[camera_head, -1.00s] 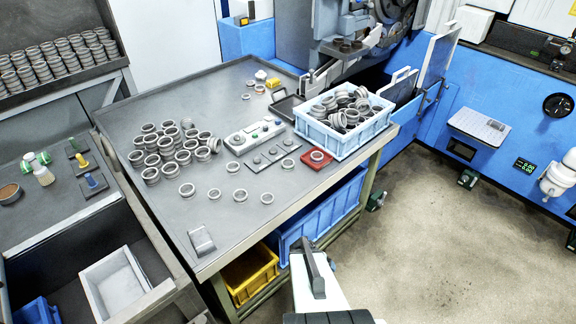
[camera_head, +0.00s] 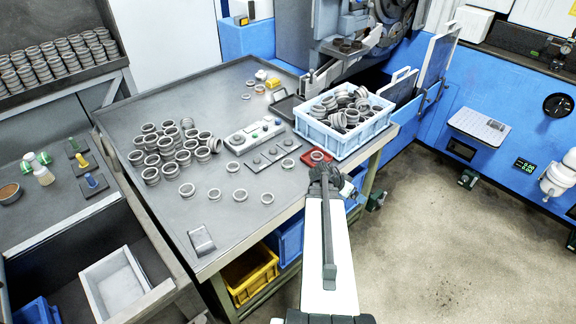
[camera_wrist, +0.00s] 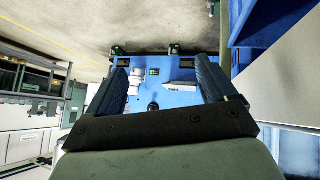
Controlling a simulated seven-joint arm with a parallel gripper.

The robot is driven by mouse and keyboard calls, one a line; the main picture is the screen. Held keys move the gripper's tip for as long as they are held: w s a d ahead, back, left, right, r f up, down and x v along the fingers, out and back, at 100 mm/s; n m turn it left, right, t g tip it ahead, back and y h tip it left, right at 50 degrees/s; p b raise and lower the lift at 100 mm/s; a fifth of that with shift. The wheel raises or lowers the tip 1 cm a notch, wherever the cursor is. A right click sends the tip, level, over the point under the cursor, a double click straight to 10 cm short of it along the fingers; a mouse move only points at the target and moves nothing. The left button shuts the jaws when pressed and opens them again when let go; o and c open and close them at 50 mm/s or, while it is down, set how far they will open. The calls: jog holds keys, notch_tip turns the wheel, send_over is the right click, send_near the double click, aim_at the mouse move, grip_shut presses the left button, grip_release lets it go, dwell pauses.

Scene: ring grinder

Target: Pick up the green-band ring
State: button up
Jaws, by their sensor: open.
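Many grey metal rings show in the head view, and I cannot make out a green band on any of them. A cluster of rings (camera_head: 170,150) stands at the table's left-middle, some stacked. Several single rings (camera_head: 214,194) lie apart in front of it. One ring (camera_head: 317,156) lies on a small red tray near the table's right edge. My gripper (camera_head: 322,168) is just in front of that red tray and partly covers it. In the wrist view my gripper (camera_wrist: 161,68) is open with nothing between its fingers, facing the floor and blue wall.
A light-blue crate (camera_head: 345,140) full of rings stands at the table's right. A control box with buttons (camera_head: 254,135) and a grey plate with round parts (camera_head: 271,157) lie beside it. Machinery rises behind.

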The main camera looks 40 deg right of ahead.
jog(key=w+d+r+m, duration=0.2)
jog(key=r, duration=0.5)
jog(key=w+d+r+m, duration=0.1)
jog(key=w+r+m, duration=0.1)
jog(key=r, duration=0.5)
jog(key=n+t+y, duration=0.3)
jog(key=n+y, duration=0.1)
jog(key=y, duration=0.3)
send_over(288, 161)
jog(key=s+a, duration=0.1)
jog(key=a, duration=0.1)
notch_tip(288, 161, down, 5)
jog(key=shift+d+f, duration=0.1)
jog(key=shift+f, duration=0.05)
jog(key=shift+s+d+f, duration=0.1)
jog(key=shift+s+f, duration=0.05)
jog(key=shift+f, duration=1.15)
jog(key=shift+s+f, duration=0.15)
jog(key=shift+f, duration=1.15)
jog(key=c, duration=1.2)
